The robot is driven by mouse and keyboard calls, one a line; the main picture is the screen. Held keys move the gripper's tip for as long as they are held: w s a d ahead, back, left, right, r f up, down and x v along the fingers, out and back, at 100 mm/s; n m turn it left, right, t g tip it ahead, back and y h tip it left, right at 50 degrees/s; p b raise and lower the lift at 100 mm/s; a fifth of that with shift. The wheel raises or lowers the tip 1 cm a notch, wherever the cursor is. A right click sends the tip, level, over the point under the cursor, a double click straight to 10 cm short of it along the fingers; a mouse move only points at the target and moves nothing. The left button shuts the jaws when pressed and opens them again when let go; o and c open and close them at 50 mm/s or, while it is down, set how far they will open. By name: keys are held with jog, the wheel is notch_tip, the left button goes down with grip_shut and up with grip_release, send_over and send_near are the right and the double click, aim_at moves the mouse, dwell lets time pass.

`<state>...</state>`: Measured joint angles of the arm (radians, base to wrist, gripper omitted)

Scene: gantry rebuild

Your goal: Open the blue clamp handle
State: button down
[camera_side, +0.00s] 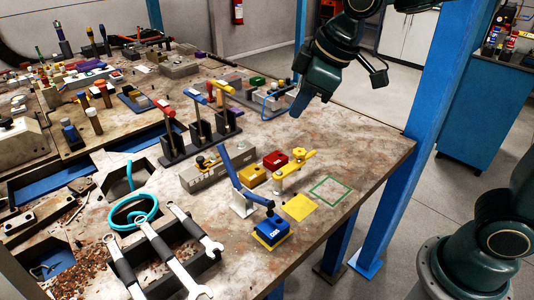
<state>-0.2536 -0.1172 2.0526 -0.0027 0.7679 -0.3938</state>
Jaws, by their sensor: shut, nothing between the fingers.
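The blue clamp handle (229,166) stands near the front right part of the workbench, tilted up and to the left. It joins a blue clamp arm (258,198) that reaches right and down toward a blue block (271,229); whether the arm presses on the block I cannot tell. The clamp sits on a pale base (242,205). My gripper (295,112) hangs above the back right of the bench, up and to the right of the handle and clear of it. Its fingers are shut and empty.
A yellow clamp (294,162), a red block (276,160) and a yellow block (252,175) stand just behind the blue clamp. A green outlined square (331,190) is empty. Wrenches (180,240) and a teal coil (134,212) lie left. A blue post (418,110) rises at right.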

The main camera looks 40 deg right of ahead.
jog(key=w+a+f+n+y, duration=0.1)
jog(key=w+a+f+n, duration=0.1)
jog(key=w+a+n, duration=0.3)
jog(key=n, duration=0.3)
jog(key=shift+w+a+f+y, duration=0.2)
jog(key=shift+w+f+y, duration=0.05)
jog(key=shift+w+y, duration=0.05)
jog(key=shift+f, duration=0.1)
send_near(225, 160)
notch_tip(225, 160, down, 4)
jog(key=a, duration=0.2)
jog(key=shift+w+d+f, duration=0.15)
jog(key=shift+w+f, duration=0.15)
jog(key=shift+w, duration=0.25)
jog(key=shift+w+d+f, duration=0.15)
jog(key=shift+w+f, duration=0.15)
jog(key=shift+w, duration=0.25)
jog(key=shift+w+g, duration=0.25)
jog(key=shift+g, duration=0.05)
